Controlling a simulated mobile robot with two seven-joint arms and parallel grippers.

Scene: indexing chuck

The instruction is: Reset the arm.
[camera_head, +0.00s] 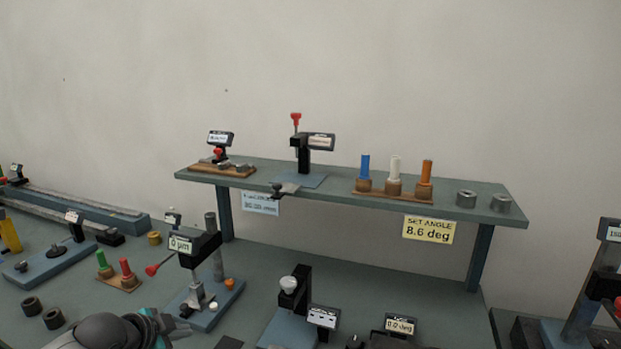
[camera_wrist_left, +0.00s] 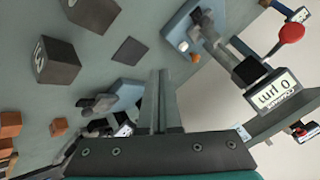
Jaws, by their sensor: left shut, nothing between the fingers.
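My left arm comes in at the bottom left of the head view. Its gripper (camera_head: 180,328) is low over the table, near the blue base of a stand with a "0 µm" display (camera_head: 181,244) and a red-knobbed lever. In the left wrist view my left gripper's fingers (camera_wrist_left: 158,100) are together with nothing between them. The same "0 µm" display (camera_wrist_left: 272,95) and red knob (camera_wrist_left: 291,33) show at the right there, apart from the fingers. A device with a "0.0 deg" display (camera_head: 400,325) stands at the front edge of the head view, mostly cut off. My right gripper is not seen.
A raised shelf (camera_head: 330,181) carries gauges, coloured-handled plugs and grey rings. A yellow sign (camera_head: 428,230) on it reads "SET ANGLE 8.6 deg". Dark blocks (camera_wrist_left: 57,60) lie on the table.

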